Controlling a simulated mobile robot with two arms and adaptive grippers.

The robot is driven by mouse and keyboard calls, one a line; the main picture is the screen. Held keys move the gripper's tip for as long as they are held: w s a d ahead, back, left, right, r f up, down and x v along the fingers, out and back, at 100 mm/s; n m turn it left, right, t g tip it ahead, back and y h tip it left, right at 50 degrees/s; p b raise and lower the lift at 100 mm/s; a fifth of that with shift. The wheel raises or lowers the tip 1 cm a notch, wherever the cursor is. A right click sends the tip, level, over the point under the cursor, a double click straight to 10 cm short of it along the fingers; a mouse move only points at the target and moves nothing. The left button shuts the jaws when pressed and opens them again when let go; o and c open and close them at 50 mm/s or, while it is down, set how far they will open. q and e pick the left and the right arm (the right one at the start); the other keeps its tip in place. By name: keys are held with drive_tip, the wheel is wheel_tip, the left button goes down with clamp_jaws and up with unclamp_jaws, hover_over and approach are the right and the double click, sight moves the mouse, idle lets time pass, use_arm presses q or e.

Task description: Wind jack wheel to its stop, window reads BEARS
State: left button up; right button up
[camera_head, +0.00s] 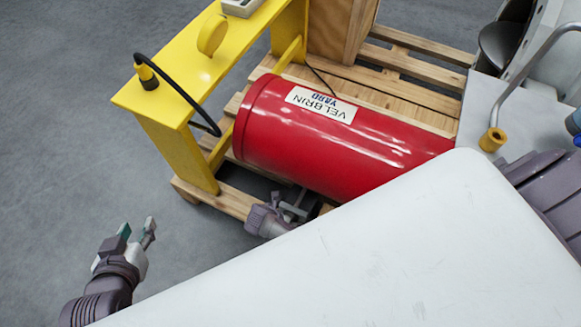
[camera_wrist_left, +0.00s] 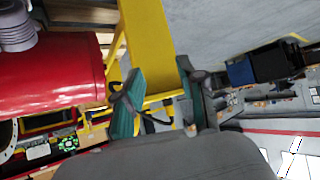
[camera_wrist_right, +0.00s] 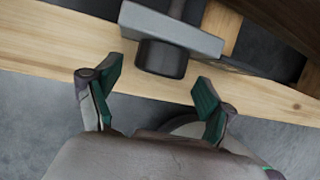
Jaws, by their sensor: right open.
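A red cylinder (camera_head: 340,135) with a white label reading VELBRIN YARD, upside down, lies on a wooden pallet (camera_head: 225,200); its end shows in the left wrist view (camera_wrist_left: 50,75). My left gripper (camera_head: 138,232) is open and empty, left of the pallet. My right gripper (camera_wrist_right: 158,88) is open. In the right wrist view, a grey plate (camera_wrist_right: 170,28) with a dark round boss (camera_wrist_right: 162,58) lies just beyond its fingertips, above a wooden beam. A grey curved rim (camera_wrist_right: 192,128) is partly hidden by that gripper; I cannot tell whether it is the jack wheel. No window reading is legible.
A yellow frame (camera_head: 175,160) with a black cable (camera_head: 180,88) stands at the cylinder's left end. A large white surface (camera_head: 400,250) hides the near right area. A bent grey pipe (camera_head: 535,65) stands at right. Bare floor (camera_head: 60,120) lies left.

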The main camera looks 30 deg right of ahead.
drive_tip(key=shift+b+x, duration=1.1)
drive_tip(key=shift+b, duration=0.05)
use_arm(q)
drive_tip(key=w+d+r+t+h, duration=0.2)
drive_tip(key=w+d+r+t, duration=0.2)
drive_tip(key=r+t, duration=0.3)
drive_tip(key=shift+w+d+r+h, duration=0.15)
drive_tip(key=shift+w+r+h, duration=0.3)
drive_tip(key=shift+r, duration=1.2)
drive_tip(key=shift+w, duration=0.1)
